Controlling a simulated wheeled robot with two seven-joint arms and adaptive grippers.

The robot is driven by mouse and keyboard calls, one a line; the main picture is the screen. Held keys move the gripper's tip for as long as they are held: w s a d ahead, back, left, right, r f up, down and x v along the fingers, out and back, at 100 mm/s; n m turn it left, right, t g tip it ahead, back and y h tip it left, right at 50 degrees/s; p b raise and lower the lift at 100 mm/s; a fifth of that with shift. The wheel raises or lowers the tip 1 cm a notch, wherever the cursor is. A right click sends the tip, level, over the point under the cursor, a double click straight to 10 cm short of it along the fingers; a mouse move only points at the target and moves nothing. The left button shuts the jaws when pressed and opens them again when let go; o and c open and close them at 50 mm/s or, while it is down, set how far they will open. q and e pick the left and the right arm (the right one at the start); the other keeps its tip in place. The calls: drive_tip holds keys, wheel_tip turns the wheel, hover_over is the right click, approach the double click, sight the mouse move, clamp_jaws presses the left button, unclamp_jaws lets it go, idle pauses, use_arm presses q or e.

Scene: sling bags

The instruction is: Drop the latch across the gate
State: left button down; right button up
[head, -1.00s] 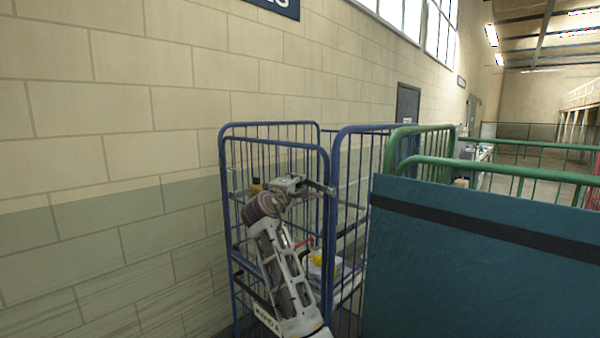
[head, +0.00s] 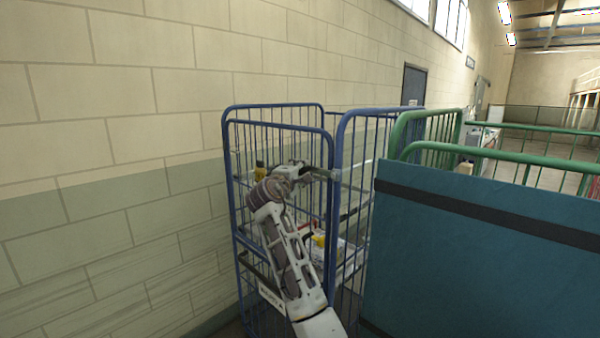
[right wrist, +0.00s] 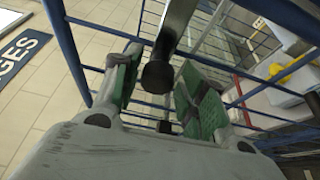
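The blue wire gate (head: 282,125) of a roll cage stands in the middle of the head view. A grey metal latch bar (head: 326,174) sits by its right post, near the top. My right gripper (head: 304,171) is at this bar; its fingers are small there. In the right wrist view, my right gripper (right wrist: 161,68) is open, with green-padded fingers on either side of the latch (right wrist: 176,28). The latch's dark round end (right wrist: 158,75) lies between the pads, with gaps visible. Whether any finger touches it cannot be told. My left gripper is not in view.
The cage holds several items, including a yellow-and-white one (head: 320,240). A teal panel (head: 470,265) and green-railed cage (head: 480,155) stand close on the right. A block wall (head: 110,130) runs along the left and behind.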

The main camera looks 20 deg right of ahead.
drive_tip(key=shift+r, duration=0.1)
drive_tip(key=shift+s, duration=0.1)
drive_tip(key=v, duration=1.2)
idle(0.4)
drive_tip(key=shift+m, duration=0.3)
